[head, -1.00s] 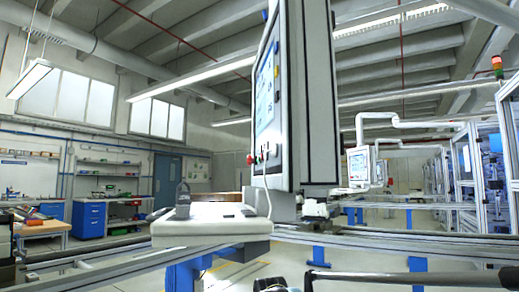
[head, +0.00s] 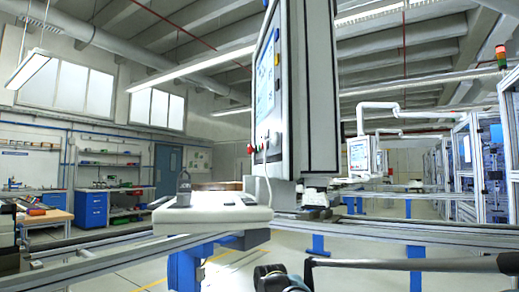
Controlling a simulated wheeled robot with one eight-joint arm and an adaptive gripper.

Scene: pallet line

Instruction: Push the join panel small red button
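The control panel (head: 297,90) is a tall white box seen nearly edge-on in the middle of the head view. Its screen side faces left, with a blue-white display (head: 265,75). A red button (head: 250,149) sticks out at the lower left of that face. Smaller controls beside it are too small and too steeply angled to tell apart. Which of them is the join panel's small red button I cannot tell. Nothing touches the buttons. No gripper fingers can be made out.
A white shelf (head: 212,217) with a dark grey device (head: 183,190) and a cable stands below the panel. Metal rails (head: 390,234) on blue legs run across the front. A dark bar and joint-like part (head: 272,277) show at the bottom edge. Another panel (head: 362,157) stands farther right.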

